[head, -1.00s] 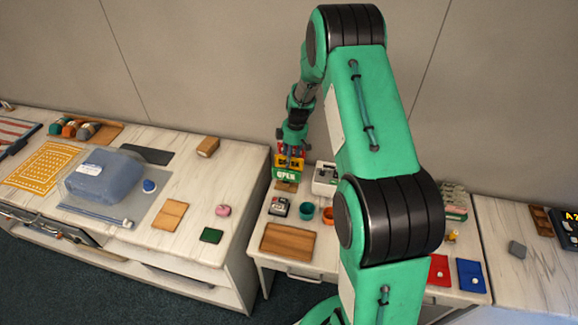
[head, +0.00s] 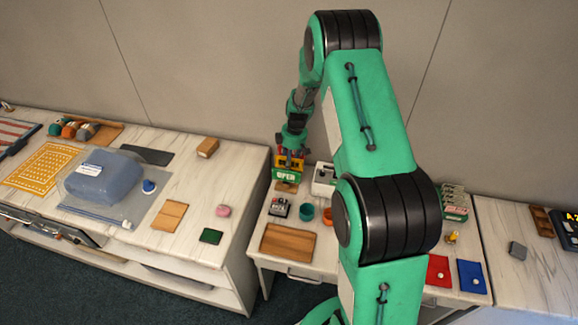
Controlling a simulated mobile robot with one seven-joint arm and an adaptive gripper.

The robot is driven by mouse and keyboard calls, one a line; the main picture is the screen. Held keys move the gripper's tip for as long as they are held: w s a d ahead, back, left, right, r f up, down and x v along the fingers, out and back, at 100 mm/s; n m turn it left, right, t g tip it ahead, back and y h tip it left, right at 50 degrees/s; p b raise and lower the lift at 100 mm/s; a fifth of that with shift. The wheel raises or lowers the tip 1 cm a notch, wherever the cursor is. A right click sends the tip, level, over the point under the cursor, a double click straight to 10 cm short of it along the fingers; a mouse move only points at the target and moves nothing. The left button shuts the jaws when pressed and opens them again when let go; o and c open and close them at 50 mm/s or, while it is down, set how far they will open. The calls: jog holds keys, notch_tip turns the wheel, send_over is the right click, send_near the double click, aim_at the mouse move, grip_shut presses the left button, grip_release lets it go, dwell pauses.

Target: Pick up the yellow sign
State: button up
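A small stand of signs stands at the back of the middle table, on a small wooden base (head: 286,187). Its lower sign is green with white lettering that reads OPEN (head: 286,175). A yellow sign (head: 289,162) shows just above it, mostly covered. My gripper (head: 291,152) points down from above at the top of this stand, overlapping the yellow sign in the view. The fingers are too small and too mixed with the signs to tell if they touch or grip it.
A white device (head: 325,178) stands close right of the signs. In front are a card reader (head: 279,207), a teal cup (head: 306,211), an orange cup (head: 328,215) and a wooden tray (head: 287,242). The left table (head: 235,180) stands higher, close to the signs.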

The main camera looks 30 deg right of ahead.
jog(key=shift+f, duration=0.25)
dwell(0.5)
grip_shut()
